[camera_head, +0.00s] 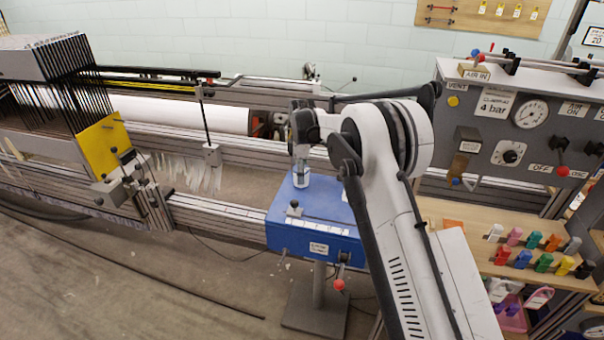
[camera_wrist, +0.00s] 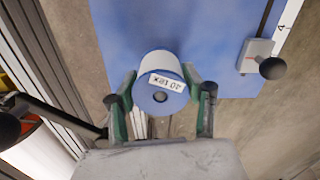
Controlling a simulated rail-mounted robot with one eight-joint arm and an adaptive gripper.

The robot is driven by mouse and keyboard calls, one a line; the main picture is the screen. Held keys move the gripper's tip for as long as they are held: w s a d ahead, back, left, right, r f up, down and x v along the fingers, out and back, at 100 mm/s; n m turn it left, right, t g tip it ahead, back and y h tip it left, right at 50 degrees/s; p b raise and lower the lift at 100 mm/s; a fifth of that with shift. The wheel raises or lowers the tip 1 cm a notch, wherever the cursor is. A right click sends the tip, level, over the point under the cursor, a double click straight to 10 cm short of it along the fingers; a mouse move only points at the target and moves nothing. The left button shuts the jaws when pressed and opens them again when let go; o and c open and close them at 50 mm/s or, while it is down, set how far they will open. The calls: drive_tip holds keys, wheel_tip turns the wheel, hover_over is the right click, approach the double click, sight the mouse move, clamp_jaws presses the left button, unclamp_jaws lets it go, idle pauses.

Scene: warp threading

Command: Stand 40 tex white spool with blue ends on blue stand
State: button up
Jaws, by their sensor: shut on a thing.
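The white spool with blue ends (camera_wrist: 160,85) is in my gripper (camera_wrist: 160,108), in the wrist view. Its label reads "40 tex", seen upside down. The green-padded fingers are shut on its two sides. In the head view the spool (camera_head: 301,180) is upright below my gripper (camera_head: 301,168), at the back left part of the blue stand (camera_head: 326,205). The blue stand (camera_wrist: 205,50) also fills the top of the wrist view. I cannot tell whether the spool's lower end touches the stand top.
A black-knobbed lever (camera_head: 294,208) stands on the blue stand, and a red knob (camera_head: 338,285) hangs at its front. A loom frame with yellow plate (camera_head: 105,147) is at left.

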drive_tip(key=shift+f+b, duration=0.4)
drive_tip(key=shift+f, duration=0.15)
drive_tip(key=o, duration=1.3)
drive_tip(key=shift+c, duration=0.2)
